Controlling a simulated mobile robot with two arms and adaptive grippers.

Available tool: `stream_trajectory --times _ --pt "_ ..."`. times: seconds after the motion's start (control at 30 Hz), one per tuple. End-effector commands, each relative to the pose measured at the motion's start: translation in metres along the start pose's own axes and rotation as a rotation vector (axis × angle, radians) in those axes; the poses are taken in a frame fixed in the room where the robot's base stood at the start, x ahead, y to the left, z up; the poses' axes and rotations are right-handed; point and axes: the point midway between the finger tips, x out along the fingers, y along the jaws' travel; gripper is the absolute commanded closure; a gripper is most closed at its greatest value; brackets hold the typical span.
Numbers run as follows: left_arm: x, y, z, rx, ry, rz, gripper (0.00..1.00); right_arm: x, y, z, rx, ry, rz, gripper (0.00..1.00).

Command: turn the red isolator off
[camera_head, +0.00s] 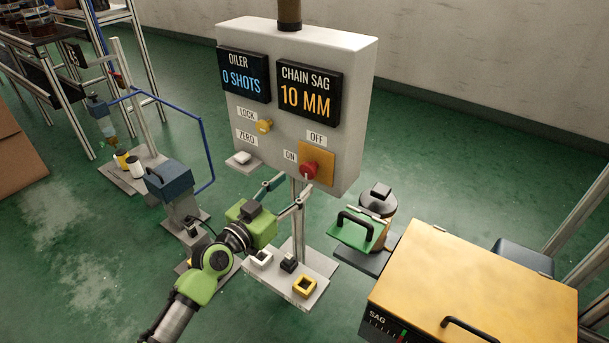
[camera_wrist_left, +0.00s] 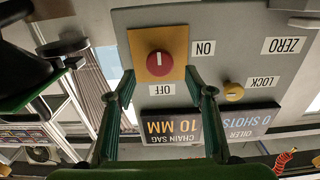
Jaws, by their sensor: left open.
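The red isolator (camera_head: 309,170) is a round red knob on a yellow plate (camera_head: 318,151), low on the right of the grey panel. An OFF label sits above it and an ON label to its left. In the left wrist view, which is upside down, the red isolator (camera_wrist_left: 159,63) carries a short white mark that looks upright in the picture; which end points is unclear. My left gripper (camera_head: 286,188) is open and empty in front of the panel's lower edge. In the wrist view its fingertips (camera_wrist_left: 160,82) lie either side of the knob's line, apparently without gripping it. My right gripper is not in view.
The panel (camera_head: 338,52) also has a yellow LOCK knob (camera_head: 264,126) and a white ZERO button (camera_head: 242,158). Displays read 0 SHOTS and 10 MM. A small stand (camera_head: 318,263) sits below, a yellow-topped box (camera_head: 470,280) at right, and a blue-framed fixture (camera_head: 170,180) at left.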

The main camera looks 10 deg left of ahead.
Motion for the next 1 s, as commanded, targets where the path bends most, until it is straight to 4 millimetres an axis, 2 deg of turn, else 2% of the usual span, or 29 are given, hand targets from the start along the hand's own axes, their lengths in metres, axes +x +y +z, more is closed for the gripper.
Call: stream_trajectory --times 0.1,0.3,0.47,0.73,0.87,0.9,1.0 --pt "0.024 0.0 0.0 -0.003 0.002 0.0 0.51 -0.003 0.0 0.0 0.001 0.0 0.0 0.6" --pt "0.05 0.0 0.001 0.0 0.0 0.0 0.51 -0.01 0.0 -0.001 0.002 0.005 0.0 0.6" --pt "0.058 0.001 0.001 0.0 -0.001 0.001 0.51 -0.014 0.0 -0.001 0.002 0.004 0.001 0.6" --pt "0.059 0.001 0.001 0.0 -0.001 0.001 0.51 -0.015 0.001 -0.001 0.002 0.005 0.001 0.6" --pt "0.059 0.001 0.001 0.0 -0.001 0.001 0.85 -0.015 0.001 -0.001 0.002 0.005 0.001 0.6" --pt "0.059 0.001 0.001 0.0 -0.001 0.001 0.89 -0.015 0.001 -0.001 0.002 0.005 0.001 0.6" --pt "0.059 0.001 0.001 0.0 -0.001 0.001 0.89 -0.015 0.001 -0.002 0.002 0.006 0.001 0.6"
